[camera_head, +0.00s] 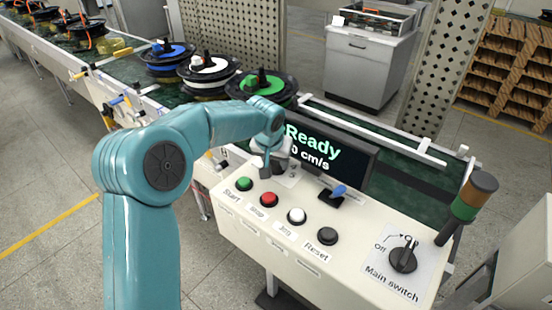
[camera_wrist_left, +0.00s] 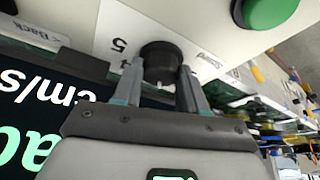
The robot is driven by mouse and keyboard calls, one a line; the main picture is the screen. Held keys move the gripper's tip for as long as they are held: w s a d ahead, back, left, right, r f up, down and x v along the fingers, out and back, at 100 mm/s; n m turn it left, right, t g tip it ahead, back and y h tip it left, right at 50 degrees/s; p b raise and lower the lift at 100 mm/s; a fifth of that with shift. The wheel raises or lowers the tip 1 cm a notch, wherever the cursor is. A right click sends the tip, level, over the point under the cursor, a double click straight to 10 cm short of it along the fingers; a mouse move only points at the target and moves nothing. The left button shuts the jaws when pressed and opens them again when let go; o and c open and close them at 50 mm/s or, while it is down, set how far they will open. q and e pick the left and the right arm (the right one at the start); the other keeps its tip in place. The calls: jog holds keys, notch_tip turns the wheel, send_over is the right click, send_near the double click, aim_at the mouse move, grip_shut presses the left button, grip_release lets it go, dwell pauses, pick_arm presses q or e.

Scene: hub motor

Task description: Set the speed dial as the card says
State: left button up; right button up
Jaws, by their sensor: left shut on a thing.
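The black speed dial (camera_wrist_left: 161,55) shows in the left wrist view on a white plate (camera_wrist_left: 112,25) with the word Speed and a 5 readable, upside down. My left gripper (camera_wrist_left: 158,80) is shut on the dial, one finger on each side. In the head view my left gripper (camera_head: 267,168) is at the panel's back left, and it hides the dial and most of its scale. The dial's pointer cannot be made out. The screen (camera_head: 345,152) reads Ready, with a partly hidden number in cm/s. I cannot make out the card with the setting.
The control panel (camera_head: 232,222) has green (camera_head: 244,183), red (camera_head: 268,199), white (camera_head: 296,215) and black (camera_head: 327,235) buttons in front of the gripper. Reels (camera_head: 262,86) stand on the conveyor behind.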

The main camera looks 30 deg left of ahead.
pick_arm(q)
jog(key=m+h+p, duration=0.1)
jog(key=m, duration=0.2)
jog(key=shift+a+r+p, duration=0.15)
jog(key=shift+p, duration=0.2)
jog(key=shift+m+h+p, duration=0.5)
jog(key=shift+m+h, duration=0.2)
jog(key=shift+m, duration=0.8)
jog(key=o, duration=1.1)
jog(key=shift+c, duration=0.2)
jog(key=v, duration=1.6)
jog(key=shift+b, duration=0.35)
jog(key=shift+s+a, duration=0.1)
jog(key=shift+s, duration=0.05)
